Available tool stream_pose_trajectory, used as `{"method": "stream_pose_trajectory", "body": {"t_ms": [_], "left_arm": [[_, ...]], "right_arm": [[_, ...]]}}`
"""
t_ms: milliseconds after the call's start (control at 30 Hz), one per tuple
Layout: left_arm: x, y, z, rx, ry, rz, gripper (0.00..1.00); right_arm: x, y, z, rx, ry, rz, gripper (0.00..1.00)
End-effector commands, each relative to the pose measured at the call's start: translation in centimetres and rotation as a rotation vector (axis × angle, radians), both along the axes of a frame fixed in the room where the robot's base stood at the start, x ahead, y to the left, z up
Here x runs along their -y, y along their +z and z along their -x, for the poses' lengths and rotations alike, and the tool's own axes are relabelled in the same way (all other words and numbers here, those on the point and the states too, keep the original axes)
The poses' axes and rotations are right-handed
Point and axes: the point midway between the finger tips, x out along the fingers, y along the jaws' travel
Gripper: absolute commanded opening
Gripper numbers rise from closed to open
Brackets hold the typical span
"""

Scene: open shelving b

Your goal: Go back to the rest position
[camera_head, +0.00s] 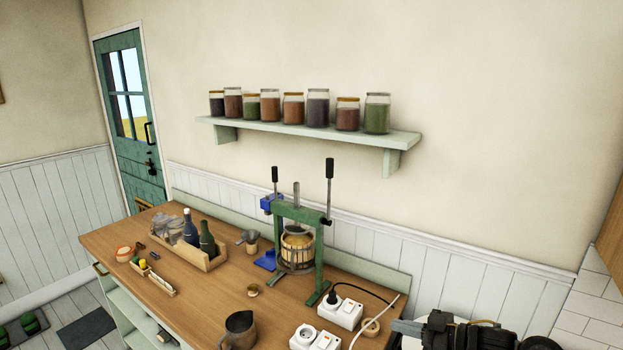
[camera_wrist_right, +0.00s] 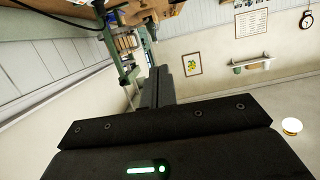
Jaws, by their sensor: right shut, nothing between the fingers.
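My right gripper (camera_head: 402,327) shows at the lower right of the head view, by the right end of the wooden worktop (camera_head: 205,285). In the right wrist view its two dark fingers (camera_wrist_right: 160,72) lie together, with nothing between them. I cannot tell how far the gripper is from the worktop. My left gripper is in neither view.
A green press (camera_head: 318,262) stands on the worktop, with white sockets (camera_head: 347,313), cables and a dark jug (camera_head: 240,328) in front. A wooden crate (camera_head: 205,262) holds bottles further left. A wall shelf (camera_head: 300,130) carries several jars.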

Motion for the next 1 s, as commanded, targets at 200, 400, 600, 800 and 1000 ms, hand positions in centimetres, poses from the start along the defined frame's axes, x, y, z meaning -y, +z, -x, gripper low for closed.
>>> {"method": "stream_pose_trajectory", "body": {"t_ms": [200, 400, 600, 800, 1000], "left_arm": [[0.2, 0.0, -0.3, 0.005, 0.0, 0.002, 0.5], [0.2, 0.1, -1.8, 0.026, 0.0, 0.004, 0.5], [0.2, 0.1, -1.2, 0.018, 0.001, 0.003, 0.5], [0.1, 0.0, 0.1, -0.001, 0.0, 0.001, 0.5], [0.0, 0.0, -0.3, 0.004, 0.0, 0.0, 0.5]], "right_arm": [[-1.1, -2.1, 1.6, 0.024, -0.078, 0.033, 0.0], [-2.6, -4.4, 3.3, 0.038, -0.181, 0.082, 0.0], [-3.6, -7.4, 6.7, -0.002, -0.349, 0.17, 0.0], [-1.6, -11.6, 14.5, -0.208, -0.588, 0.338, 0.0], [1.2, -14.3, 23.0, -0.467, -0.705, 0.486, 0.0]]}}
